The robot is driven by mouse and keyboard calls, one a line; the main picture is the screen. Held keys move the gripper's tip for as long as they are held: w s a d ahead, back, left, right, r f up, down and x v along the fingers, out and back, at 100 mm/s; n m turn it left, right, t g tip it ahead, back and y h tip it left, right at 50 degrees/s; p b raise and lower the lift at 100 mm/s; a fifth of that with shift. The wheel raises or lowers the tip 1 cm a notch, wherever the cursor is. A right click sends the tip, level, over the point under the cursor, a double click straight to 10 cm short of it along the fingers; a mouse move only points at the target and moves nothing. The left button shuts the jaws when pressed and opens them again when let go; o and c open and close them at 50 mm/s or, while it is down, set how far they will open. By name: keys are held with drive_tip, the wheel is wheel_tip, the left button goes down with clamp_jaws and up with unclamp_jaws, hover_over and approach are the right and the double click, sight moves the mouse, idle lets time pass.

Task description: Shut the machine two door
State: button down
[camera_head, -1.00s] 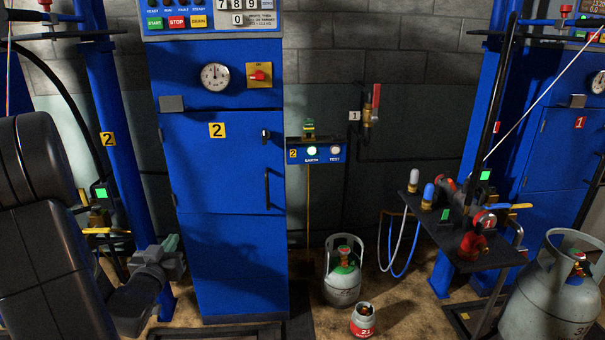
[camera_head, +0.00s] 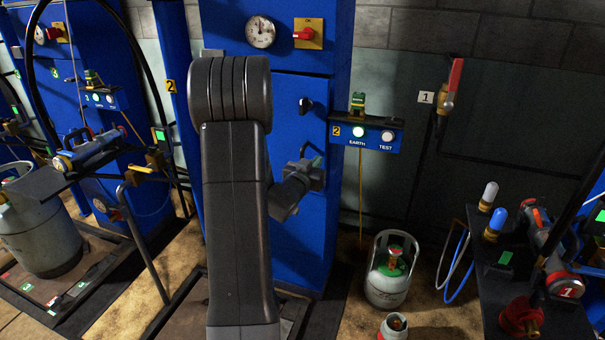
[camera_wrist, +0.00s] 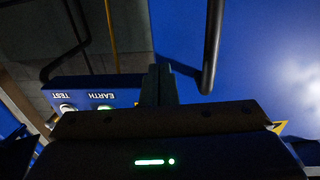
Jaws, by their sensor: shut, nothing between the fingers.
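The blue door of machine two (camera_head: 312,225) is in the middle of the head view, largely hidden behind my arm. It looks about flush with its cabinet; I cannot tell whether a narrow gap remains. A dark latch knob (camera_head: 306,104) sits near its upper right edge. My gripper (camera_head: 316,163) is in front of the door's right part, its fingers together and empty. In the wrist view, which is upside down, the shut fingers (camera_wrist: 158,85) are beside the dark bar handle (camera_wrist: 212,45), apart from it in the picture. Contact with the door cannot be told.
An earth/test box (camera_head: 366,136) is on the wall right of the cabinet. A small gas cylinder (camera_head: 390,270) and a red-and-white canister (camera_head: 394,327) stand on the floor at right. A black stand (camera_head: 540,310) with tools is at far right. A large cylinder (camera_head: 40,235) is at left.

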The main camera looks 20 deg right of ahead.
drive_tip(key=shift+x, duration=1.2)
